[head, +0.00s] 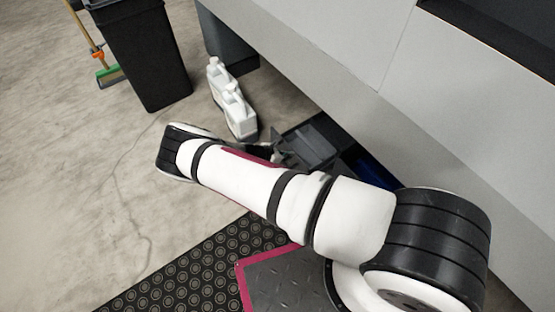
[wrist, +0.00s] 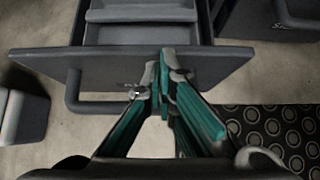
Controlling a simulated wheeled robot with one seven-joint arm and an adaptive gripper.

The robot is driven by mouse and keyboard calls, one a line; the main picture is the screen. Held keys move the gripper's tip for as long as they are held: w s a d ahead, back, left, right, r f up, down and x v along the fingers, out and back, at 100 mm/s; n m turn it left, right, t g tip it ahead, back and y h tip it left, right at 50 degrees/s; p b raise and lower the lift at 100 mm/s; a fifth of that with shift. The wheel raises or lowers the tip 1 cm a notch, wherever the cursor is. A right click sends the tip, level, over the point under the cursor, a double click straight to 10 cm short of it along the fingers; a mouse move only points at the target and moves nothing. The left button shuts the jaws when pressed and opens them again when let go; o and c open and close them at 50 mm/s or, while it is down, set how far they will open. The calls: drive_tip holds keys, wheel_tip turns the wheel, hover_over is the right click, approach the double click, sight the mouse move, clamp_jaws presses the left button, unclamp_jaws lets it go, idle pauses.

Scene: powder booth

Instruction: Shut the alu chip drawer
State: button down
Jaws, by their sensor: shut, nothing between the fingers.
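The grey chip drawer (head: 306,146) is pulled out from under the pale cabinet, low near the floor. Part of it is hidden behind my arm in the head view. In the wrist view I see its open tray (wrist: 140,34) and its wide front panel (wrist: 50,62). A bar handle (wrist: 74,92) shows on the front panel's left. My gripper (wrist: 162,68) is shut and empty, with its fingertips at the middle of the front panel. I cannot tell whether they touch it. In the head view the gripper is mostly hidden by my arm.
White jugs (head: 231,104) stand on the floor beyond the drawer. A black bin (head: 147,55) and a broom (head: 107,75) are farther left. The cabinet (head: 345,70) rises above the drawer. A blue thing (head: 374,173) shows beneath it. A dark patterned mat (head: 185,273) lies in front; floor at left is clear.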

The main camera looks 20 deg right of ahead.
drive_tip(key=w+d, duration=0.3)
drive_tip(key=d, duration=0.8)
drive_tip(key=shift+w+d+b, duration=0.35)
drive_tip(key=shift+w, duration=0.05)
drive_tip(key=shift+a, duration=0.1)
drive_tip(key=a+f+p+v, duration=0.1)
drive_tip(key=f+p+v, duration=0.1)
drive_tip(key=v, duration=1.1)
drive_tip(key=shift+s+a+p, duration=0.3)
drive_tip(key=shift+p, duration=0.5)
